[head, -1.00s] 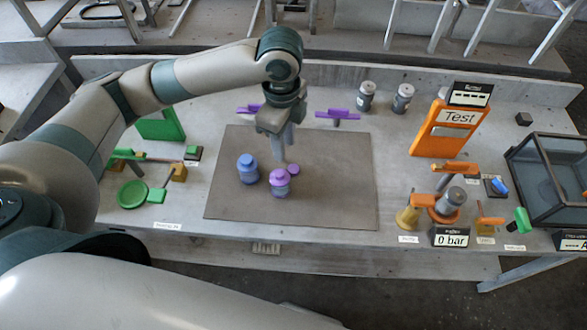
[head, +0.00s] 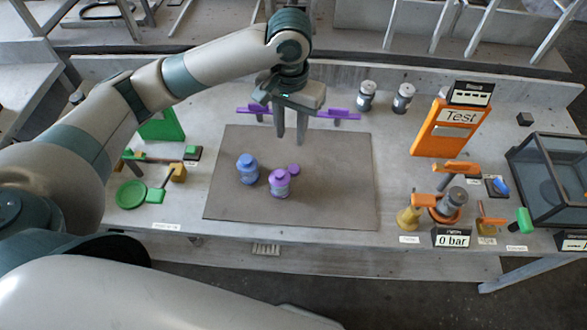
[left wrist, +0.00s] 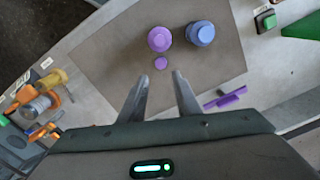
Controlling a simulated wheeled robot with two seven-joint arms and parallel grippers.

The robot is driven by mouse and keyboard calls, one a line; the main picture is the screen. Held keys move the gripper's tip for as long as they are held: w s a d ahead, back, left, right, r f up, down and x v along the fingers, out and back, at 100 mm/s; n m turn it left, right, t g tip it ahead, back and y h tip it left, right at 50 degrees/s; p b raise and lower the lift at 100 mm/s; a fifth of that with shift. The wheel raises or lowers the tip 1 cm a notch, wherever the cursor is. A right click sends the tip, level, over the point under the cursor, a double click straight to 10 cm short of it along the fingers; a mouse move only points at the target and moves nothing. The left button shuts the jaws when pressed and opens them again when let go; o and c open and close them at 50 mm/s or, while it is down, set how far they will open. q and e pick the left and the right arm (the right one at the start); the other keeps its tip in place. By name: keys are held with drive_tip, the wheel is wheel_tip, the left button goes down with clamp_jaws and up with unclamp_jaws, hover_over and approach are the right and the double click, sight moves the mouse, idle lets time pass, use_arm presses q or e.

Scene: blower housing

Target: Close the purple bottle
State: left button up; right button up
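The purple bottle (head: 279,186) stands upright on the grey mat (head: 335,195). It also shows in the left wrist view (left wrist: 160,39). A small round purple piece, which looks like a cap (head: 294,169), lies on the mat beside the bottle, on its far right side; it also shows in the left wrist view (left wrist: 160,63). I cannot tell whether the bottle's mouth is open. My left gripper (head: 289,138) is open and empty, above the far part of the mat behind the bottle and cap. My right gripper is not in view.
A blue bottle (head: 248,170) stands just left of the purple one. Purple bars (head: 340,115) lie behind the mat, near the gripper. Two grey jars (head: 366,96) stand at the back. An orange test stand (head: 446,130) is on the right. The mat's right half is clear.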

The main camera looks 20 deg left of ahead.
use_arm(q)
drive_tip(key=n, duration=0.5)
drive_tip(key=w+r+n, duration=0.1)
drive_tip(key=n, duration=0.8)
drive_tip(key=shift+w+d+r+n, duration=0.15)
drive_tip(key=shift+w+d+n, duration=0.15)
drive_tip(key=shift+w, duration=0.1)
hover_over(295, 169)
wheel_tip(295, 169, down, 12)
drive_tip(key=shift+f+p, duration=0.15)
drive_tip(key=shift+p, duration=0.25)
